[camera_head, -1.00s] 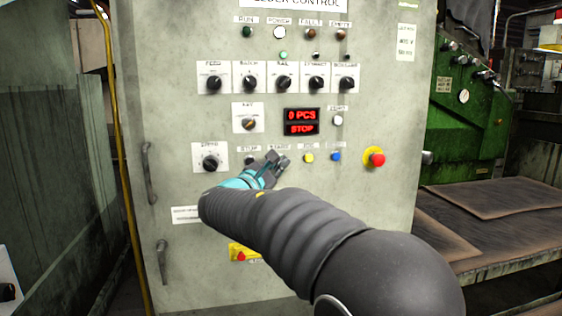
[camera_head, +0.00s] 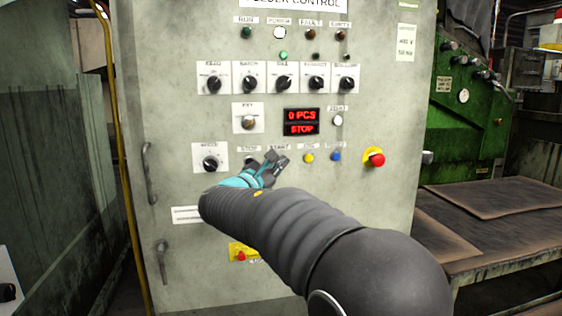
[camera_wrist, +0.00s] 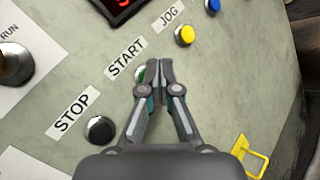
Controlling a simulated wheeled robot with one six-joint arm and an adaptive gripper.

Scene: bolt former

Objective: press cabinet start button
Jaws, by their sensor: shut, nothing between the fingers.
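The cabinet (camera_head: 380,215) is a grey panel headed "...DER CONTROL". Its display (camera_head: 301,121) reads "0 PCS" and "STOP" in red. In the wrist view the green start button (camera_wrist: 143,76) sits below the START label (camera_wrist: 127,56), partly hidden behind my fingertips. My gripper (camera_wrist: 160,88) is shut and empty, its tips over the right part of the button; I cannot tell whether they touch it. In the head view my gripper (camera_head: 275,160) is in front of the panel and hides the start button. The black stop button (camera_wrist: 100,130) is to its lower left.
A yellow jog button (camera_wrist: 185,35) and a blue button (camera_wrist: 212,6) lie to the upper right. A red emergency stop (camera_head: 376,159) sits farther right on the panel. A yellow-plated red switch (camera_head: 241,254) is below my arm. A bench (camera_head: 490,212) stands at right.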

